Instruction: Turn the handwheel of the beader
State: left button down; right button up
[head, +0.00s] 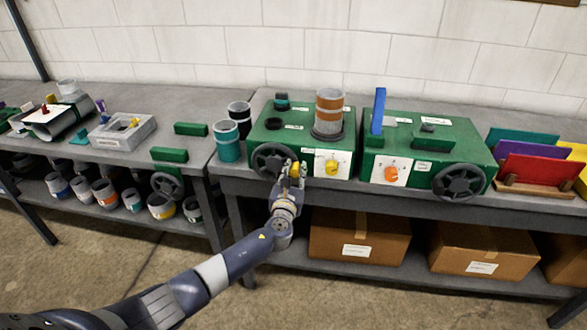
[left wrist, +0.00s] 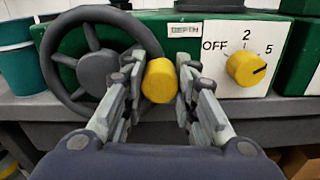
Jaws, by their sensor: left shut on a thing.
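The left green machine (head: 258,138) on the bench has a dark spoked handwheel (head: 268,158) on its front; I cannot read which machine is the beader. The wheel fills the upper left of the left wrist view (left wrist: 62,88). Its yellow handle (left wrist: 159,82) is at the wheel's right side, toward the camera. My left gripper (head: 293,172) is shut on this yellow handle, one finger on each side. Right of it is a white panel with a yellow dial (left wrist: 246,68), marked OFF, 2 and 5; its dark mark points right. My right gripper is not in view.
A second green machine (head: 475,150) with an orange dial and handwheel (head: 459,182) stands to the right. A teal cup (head: 228,142) and black cup (head: 240,116) stand close left of the first machine. Cardboard boxes (head: 345,238) sit on the shelf below.

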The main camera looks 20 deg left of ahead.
pick_arm(q)
jog(key=shift+a+m, duration=0.1)
jog(key=shift+m, duration=0.3)
jog(key=c, duration=1.5)
grip_release()
jog(key=shift+c, duration=0.2)
jog(key=shift+w+f, duration=0.1)
jog(key=shift+f, duration=0.1)
jog(key=v, duration=1.2)
